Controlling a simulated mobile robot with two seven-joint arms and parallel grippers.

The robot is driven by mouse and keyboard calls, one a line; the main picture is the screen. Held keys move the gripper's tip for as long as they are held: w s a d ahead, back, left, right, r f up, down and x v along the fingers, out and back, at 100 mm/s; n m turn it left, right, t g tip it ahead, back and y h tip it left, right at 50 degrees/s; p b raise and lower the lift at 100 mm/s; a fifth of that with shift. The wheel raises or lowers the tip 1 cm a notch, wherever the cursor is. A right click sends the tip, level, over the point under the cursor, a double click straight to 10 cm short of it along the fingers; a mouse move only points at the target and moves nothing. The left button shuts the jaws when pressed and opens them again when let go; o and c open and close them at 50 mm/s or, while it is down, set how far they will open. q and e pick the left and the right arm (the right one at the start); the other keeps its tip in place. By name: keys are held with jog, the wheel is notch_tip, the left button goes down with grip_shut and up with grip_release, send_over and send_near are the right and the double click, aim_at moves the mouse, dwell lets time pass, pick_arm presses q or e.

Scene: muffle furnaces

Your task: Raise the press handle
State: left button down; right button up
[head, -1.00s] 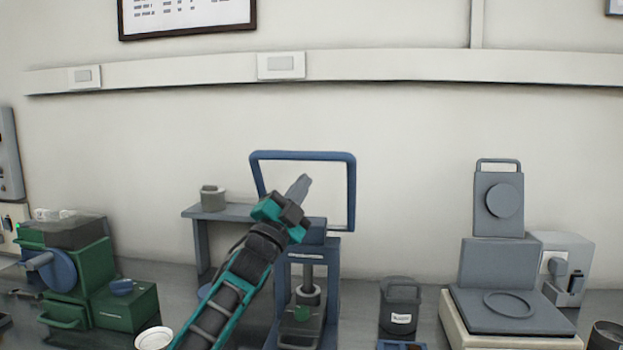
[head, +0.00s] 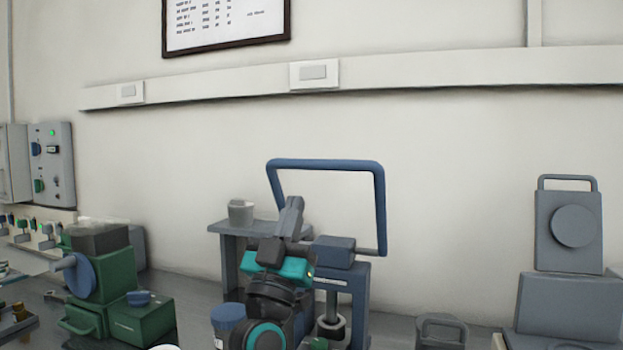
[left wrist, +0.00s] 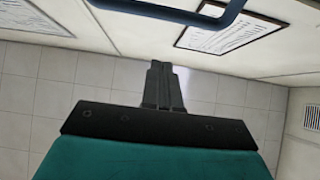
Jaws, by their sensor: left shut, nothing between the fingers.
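The press handle is a blue rectangular loop (head: 380,200) standing raised above the blue press (head: 354,300), in front of the wall. My left gripper (head: 294,204) is shut and empty, pointing up in front of the loop's left part, below its top bar. In the left wrist view the shut fingers (left wrist: 163,85) show with nothing between them. A blue bar of the handle (left wrist: 170,12) crosses the top of that view, apart from the fingertips. My left arm hides part of the press. My right gripper is not in view.
A grey stand with a small pot (head: 241,212) is just left of the press. A green machine (head: 105,275) stands further left. A grey device (head: 568,228) with an upright lid is at right.

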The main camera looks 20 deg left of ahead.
aim_at(313, 165)
pick_arm(q)
jog(key=w+r, duration=0.4)
jog(key=w, duration=0.3)
jog(key=shift+w+d+r, duration=0.15)
jog(key=shift+w+r, duration=0.15)
jog(key=shift+w, duration=0.05)
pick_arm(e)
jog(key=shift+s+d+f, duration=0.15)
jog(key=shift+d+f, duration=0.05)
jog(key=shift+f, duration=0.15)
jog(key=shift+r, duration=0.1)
pick_arm(q)
jog(key=w+r+g+p, duration=0.1)
jog(key=w+r+p, duration=0.1)
jog(key=p, duration=0.3)
jog(key=shift+r, duration=0.2)
jog(key=w, duration=0.1)
jog(key=w+r, duration=0.1)
jog(key=w, duration=0.2)
jog(key=shift+w+d+r+p, duration=0.1)
jog(key=shift+r+p, duration=0.2)
jog(key=shift+r, duration=0.1)
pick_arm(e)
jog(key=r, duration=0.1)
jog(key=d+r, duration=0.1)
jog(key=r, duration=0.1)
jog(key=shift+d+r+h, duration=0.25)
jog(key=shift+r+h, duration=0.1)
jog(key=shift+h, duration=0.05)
